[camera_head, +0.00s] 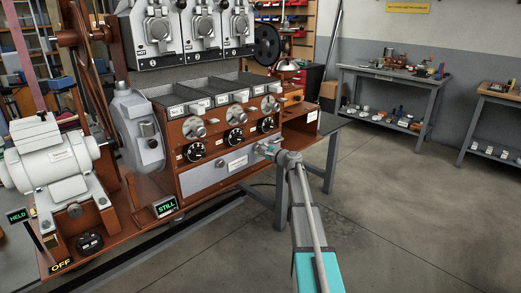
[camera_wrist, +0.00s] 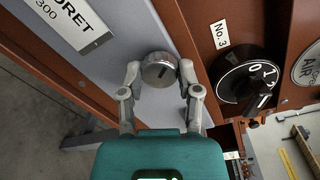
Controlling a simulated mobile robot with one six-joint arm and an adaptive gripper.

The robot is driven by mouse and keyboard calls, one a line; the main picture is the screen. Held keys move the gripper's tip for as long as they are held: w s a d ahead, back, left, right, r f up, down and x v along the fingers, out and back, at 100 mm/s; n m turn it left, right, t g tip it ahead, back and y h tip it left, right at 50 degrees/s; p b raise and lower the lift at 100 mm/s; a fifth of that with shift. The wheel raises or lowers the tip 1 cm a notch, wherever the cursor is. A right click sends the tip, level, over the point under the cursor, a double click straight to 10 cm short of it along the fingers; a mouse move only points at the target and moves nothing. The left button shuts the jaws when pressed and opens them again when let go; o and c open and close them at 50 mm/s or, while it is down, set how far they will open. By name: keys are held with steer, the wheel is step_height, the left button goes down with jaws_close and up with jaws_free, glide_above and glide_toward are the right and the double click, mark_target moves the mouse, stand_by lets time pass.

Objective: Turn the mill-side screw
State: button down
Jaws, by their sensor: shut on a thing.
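A round silver screw head (camera_wrist: 159,69) with a dark slot sits on a pale grey front panel (camera_wrist: 115,35). My gripper (camera_wrist: 158,72) is shut on it, one finger on each side. In the head view my gripper (camera_head: 268,150) is at the right end of the grey panel (camera_head: 207,176), and its fingers hide most of this screw. The panel has a white label (camera_head: 237,163) between the two screws. I cannot tell from the pictures which end is called the mill side.
A black dial marked No. 3 (camera_wrist: 245,80) lies close to my right finger in the wrist view. Several dials and silver handles (camera_head: 233,112) line the brown cabinet above the panel. A white motor (camera_head: 52,155) stands left. Open floor (camera_head: 410,215) lies to the right.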

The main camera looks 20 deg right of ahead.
steer(key=shift+d+m, duration=0.2)
steer(key=shift+m, duration=3.5)
steer(key=shift+c, duration=1.5)
jaws_free()
steer(key=shift+a, duration=0.1)
steer(key=v, duration=0.7)
steer(key=shift+s, duration=0.2)
steer(key=shift+f, duration=0.1)
